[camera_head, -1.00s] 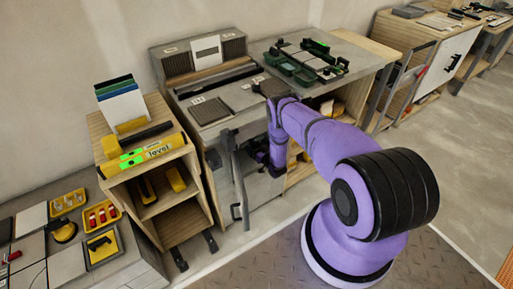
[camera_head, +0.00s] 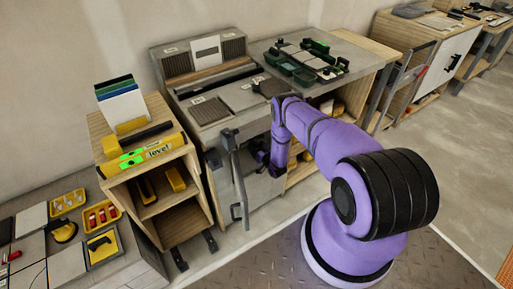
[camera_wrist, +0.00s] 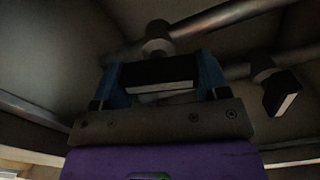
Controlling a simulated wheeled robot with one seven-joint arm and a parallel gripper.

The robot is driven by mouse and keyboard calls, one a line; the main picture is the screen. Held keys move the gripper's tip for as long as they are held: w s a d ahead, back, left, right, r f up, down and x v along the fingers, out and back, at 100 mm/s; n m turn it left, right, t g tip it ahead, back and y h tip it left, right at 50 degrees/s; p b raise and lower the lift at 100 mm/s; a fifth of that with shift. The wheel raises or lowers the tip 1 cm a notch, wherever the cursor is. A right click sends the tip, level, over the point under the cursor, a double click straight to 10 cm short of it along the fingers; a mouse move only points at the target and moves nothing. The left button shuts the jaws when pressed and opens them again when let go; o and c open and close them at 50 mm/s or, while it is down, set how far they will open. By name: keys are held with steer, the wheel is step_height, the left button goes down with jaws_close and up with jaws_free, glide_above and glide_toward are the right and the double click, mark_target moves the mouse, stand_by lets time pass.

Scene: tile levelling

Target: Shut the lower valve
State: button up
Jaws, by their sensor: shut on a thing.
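In the wrist view, my gripper (camera_wrist: 162,80) has its two blue fingers on either side of a black valve handle (camera_wrist: 158,72) with a pale lower edge, and is shut on it. This handle hangs from a round fitting on a grey pipe (camera_wrist: 205,22). A second, similar black valve handle (camera_wrist: 278,95) sits on another pipe to the right, free of the gripper. I cannot tell from this view which handle is the lower valve. In the head view, my gripper (camera_head: 262,160) is inside the open cabinet under the counter, and the valves are hidden there.
A wooden shelf unit (camera_head: 180,215) with a yellow level (camera_head: 152,152) stands further left. The counter (camera_head: 235,100) lies above the gripper. The cabinet interior is dark and tight. Open floor lies to the right.

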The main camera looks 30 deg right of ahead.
steer(key=m, duration=0.7)
steer(key=shift+d, duration=0.2)
steer(key=m, duration=0.4)
steer(key=shift+f+m, duration=0.2)
steer(key=shift+m, duration=1.6)
steer(key=o, duration=0.9)
steer(key=shift+o, duration=0.2)
steer(key=s, duration=1.1)
steer(key=shift+d, duration=0.2)
